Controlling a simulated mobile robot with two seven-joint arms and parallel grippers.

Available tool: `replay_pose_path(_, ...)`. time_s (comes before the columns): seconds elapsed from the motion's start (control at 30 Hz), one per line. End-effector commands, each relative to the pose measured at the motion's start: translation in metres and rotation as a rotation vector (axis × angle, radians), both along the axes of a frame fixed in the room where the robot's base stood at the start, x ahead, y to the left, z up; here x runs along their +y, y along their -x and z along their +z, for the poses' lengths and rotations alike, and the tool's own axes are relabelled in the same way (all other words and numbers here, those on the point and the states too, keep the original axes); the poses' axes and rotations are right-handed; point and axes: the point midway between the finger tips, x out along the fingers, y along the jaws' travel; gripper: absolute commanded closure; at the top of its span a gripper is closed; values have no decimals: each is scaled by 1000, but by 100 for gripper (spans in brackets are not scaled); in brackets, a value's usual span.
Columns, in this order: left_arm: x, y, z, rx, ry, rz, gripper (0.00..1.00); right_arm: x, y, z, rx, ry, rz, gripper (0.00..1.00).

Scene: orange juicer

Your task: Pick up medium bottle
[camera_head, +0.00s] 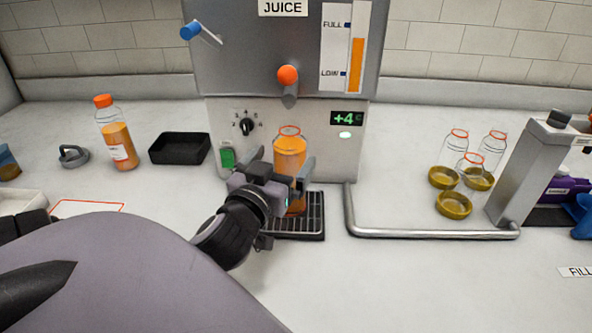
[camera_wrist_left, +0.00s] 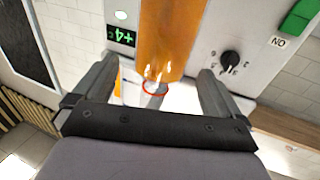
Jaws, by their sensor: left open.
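An uncapped clear bottle filled with orange juice (camera_head: 290,150) stands upright on the black drip tray (camera_head: 313,228) under the juicer spout. It also shows in the left wrist view (camera_wrist_left: 168,40), upside down, with its red-outlined mouth near the fingers. My left gripper (camera_head: 278,167) is open, with one finger on each side of the bottle; it holds nothing firmly. The gripper covers the lower part of the bottle in the head view. In the left wrist view the open fingers (camera_wrist_left: 157,72) flank the bottle. My right gripper does not show.
The juicer (camera_head: 225,70) stands directly behind, with an orange-knobbed tap (camera_head: 288,78) above the bottle. A capped juice bottle (camera_head: 117,140) and black bin (camera_head: 180,148) stand left.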

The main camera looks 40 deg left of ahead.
Motion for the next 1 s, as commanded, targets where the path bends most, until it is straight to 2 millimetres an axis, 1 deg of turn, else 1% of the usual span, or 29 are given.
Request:
replay_pose_path(0.27, 10, -24, 2, 2, -3, -1, 1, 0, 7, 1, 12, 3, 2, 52)
replay_pose_path(0.5, 22, -53, 1, 4, -2, 0, 1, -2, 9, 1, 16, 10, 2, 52)
replay_pose_path(0.63, 24, -60, 0, 5, 0, -1, 1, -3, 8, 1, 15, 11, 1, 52)
replay_pose_path(0.87, 25, -60, 0, 6, 0, -1, 1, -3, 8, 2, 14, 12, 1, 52)
replay_pose_path(0.97, 25, -60, 0, 6, 0, 0, 30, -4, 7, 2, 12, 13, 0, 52)
replay_pose_path(1.0, 25, -60, 0, 6, 0, 0, 43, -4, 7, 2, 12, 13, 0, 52)
